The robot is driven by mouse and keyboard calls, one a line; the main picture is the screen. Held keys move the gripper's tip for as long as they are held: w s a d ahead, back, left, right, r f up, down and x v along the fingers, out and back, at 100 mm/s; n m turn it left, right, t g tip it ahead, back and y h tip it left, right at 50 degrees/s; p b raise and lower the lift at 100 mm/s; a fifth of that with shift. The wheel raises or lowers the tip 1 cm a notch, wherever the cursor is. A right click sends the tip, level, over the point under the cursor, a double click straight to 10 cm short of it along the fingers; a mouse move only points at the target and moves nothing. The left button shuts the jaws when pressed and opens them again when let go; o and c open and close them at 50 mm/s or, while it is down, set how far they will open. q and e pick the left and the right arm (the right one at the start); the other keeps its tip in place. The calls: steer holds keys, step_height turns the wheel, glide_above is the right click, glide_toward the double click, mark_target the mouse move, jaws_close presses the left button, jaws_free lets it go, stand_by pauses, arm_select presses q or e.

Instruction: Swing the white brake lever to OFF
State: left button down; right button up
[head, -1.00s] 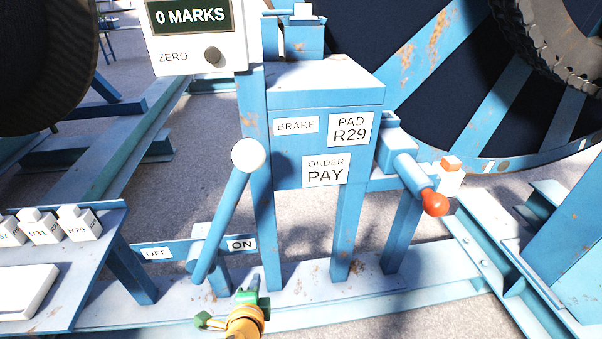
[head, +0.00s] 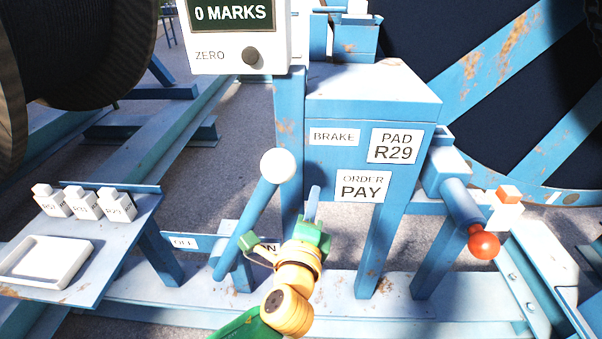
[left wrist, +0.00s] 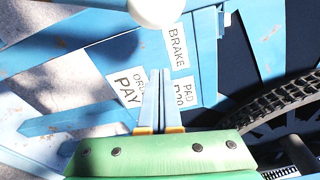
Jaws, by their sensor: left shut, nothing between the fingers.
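The brake lever is a blue rod (head: 250,217) with a white ball knob (head: 278,165). It leans up and to the right, towards the ON side. The OFF label (head: 184,242) is left of its foot; the ON label (head: 268,247) is partly hidden by my left gripper. My left gripper (head: 315,190) is shut and empty, fingers pointing up, to the right of the rod and a little below the knob. In the left wrist view the shut fingers (left wrist: 158,75) point towards the white knob (left wrist: 158,8) at the top edge, apart from it in the picture. My right gripper is not in view.
A blue box (head: 370,95) with BRAKE, PAD R29 and ORDER PAY labels stands behind the gripper. A red-knobbed crank (head: 483,245) sticks out at right. A counter (head: 240,35) reads 0 MARKS. A side table at left carries white blocks (head: 82,204) and a tray (head: 47,262).

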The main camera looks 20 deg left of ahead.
arm_select(q)
steer(key=w+a, duration=0.1)
steer(key=w, duration=0.7)
steer(key=s+a+p, duration=0.1)
steer(key=a, duration=0.1)
steer(key=s+a+p, duration=0.1)
steer(key=shift+s+a+r+p, duration=0.3)
steer(key=shift+s+p, duration=0.05)
steer(key=shift+w, duration=0.1)
